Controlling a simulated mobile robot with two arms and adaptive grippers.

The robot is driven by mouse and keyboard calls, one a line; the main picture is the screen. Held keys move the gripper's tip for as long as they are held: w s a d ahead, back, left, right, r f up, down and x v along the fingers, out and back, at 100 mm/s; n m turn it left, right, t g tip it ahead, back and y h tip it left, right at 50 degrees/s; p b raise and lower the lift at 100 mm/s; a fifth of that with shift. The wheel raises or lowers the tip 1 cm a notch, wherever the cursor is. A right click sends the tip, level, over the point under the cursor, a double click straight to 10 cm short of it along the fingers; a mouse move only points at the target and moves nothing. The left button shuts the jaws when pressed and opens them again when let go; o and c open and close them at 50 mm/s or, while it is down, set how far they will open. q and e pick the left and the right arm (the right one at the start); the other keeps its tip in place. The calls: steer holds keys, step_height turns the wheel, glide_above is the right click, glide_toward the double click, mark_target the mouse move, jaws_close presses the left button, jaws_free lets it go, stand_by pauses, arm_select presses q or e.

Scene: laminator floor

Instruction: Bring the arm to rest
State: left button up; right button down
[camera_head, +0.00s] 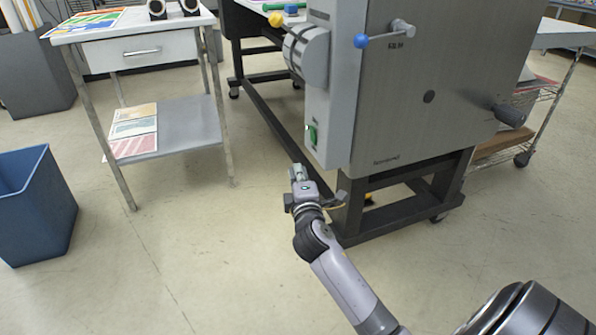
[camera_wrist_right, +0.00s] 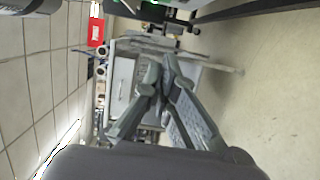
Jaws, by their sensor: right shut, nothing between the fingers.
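My right gripper (camera_head: 298,174) is in the middle of the head view, in front of the lower part of the laminator's grey housing (camera_head: 385,130). In the right wrist view its fingers (camera_wrist_right: 163,84) meet at the tips, shut, with nothing between them. A green switch (camera_head: 312,135) on the laminator's narrow side lies just above the gripper in the head view. From this angle I cannot tell how far apart the gripper and the housing are. My left gripper is not in view.
A table with a drawer (camera_head: 140,52) stands at the upper left, with printed sheets (camera_head: 133,130) on its lower shelf. A blue bin (camera_head: 35,205) is at the left edge. A wire rack (camera_head: 530,100) stands at the right. The floor (camera_head: 190,250) in front is clear.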

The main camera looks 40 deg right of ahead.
stand_by(0.4)
